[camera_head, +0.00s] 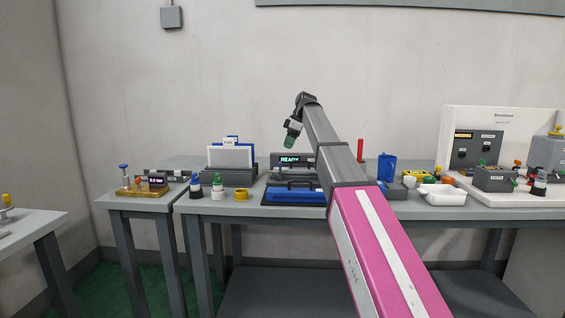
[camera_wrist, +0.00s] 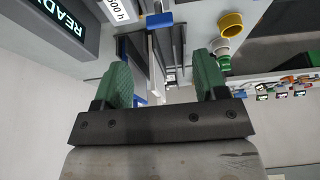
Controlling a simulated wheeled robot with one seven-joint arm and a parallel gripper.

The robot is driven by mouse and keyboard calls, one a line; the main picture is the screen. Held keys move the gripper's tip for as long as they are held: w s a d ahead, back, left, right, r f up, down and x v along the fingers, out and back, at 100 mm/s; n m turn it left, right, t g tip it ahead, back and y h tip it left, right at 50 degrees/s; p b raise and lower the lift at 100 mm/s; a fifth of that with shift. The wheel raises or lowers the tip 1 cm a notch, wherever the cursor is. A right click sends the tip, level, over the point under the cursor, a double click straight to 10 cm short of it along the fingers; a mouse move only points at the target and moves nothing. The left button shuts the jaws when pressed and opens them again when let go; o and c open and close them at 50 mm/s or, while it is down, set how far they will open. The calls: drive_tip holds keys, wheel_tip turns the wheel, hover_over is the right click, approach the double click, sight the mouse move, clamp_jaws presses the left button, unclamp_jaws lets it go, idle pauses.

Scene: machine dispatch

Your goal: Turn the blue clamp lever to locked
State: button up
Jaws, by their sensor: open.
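My gripper (camera_head: 291,140) is raised above the bench, tilted down, in front of the wall. In the wrist view its two green fingers (camera_wrist: 163,77) are spread wide with nothing held between them. A dark machine with a lit READY display (camera_head: 290,160) stands on the bench below it, with a blue block (camera_head: 297,196) at its front. The READY display also shows in the wrist view (camera_wrist: 66,20). A small blue piece (camera_wrist: 160,19) lies beyond the fingertips, apart from them. I cannot tell for sure which blue part is the clamp lever, nor its position.
A yellow ring (camera_head: 241,195) and a green-topped bottle (camera_head: 217,184) stand left of the machine. A white panel in a dark holder (camera_head: 230,176) is behind them. To the right are a blue container (camera_head: 387,168) and a white tray (camera_head: 443,196). The air around my gripper is clear.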

drive_tip(key=x, duration=0.9)
drive_tip(key=c, duration=0.9)
